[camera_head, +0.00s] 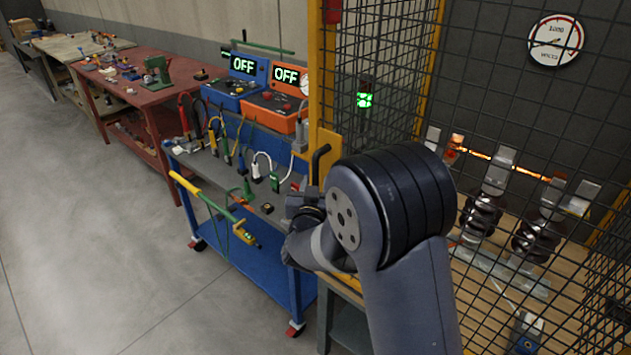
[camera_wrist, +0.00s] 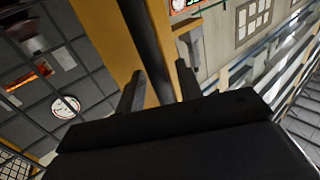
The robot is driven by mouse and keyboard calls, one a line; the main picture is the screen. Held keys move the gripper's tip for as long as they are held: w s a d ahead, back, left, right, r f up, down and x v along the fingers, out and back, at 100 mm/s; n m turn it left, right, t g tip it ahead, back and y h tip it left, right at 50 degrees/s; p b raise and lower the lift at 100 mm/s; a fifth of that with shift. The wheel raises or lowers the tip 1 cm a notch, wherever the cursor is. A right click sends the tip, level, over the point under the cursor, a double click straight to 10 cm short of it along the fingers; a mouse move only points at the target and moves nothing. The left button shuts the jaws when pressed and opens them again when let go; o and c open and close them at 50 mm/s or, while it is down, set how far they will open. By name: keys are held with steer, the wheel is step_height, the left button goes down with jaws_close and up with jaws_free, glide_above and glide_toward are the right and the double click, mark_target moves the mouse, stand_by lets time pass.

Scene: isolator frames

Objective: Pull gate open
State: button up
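The gate is a black wire-mesh panel (camera_head: 372,75) in a yellow frame, on the right half of the head view. A dark bent handle (camera_head: 318,160) stands at the yellow post (camera_head: 323,95). My gripper (camera_head: 303,197) is beside the handle's lower part, largely hidden by my own arm. In the wrist view, my gripper (camera_wrist: 160,85) has its two fingers apart, one on each side of a dark upright bar (camera_wrist: 145,35) that looks like the handle. Gaps show between the bar and the fingers, so it is not gripped. The gate looks closed.
Behind the mesh are insulators (camera_head: 482,212), a glowing bar and a round gauge (camera_head: 556,40). A blue cart (camera_head: 235,245) with cables and a yellow-handled pole (camera_head: 205,200) stands left of the gate. Grey floor (camera_head: 90,230) is clear at left.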

steer(key=shift+c, duration=0.4)
jaws_close()
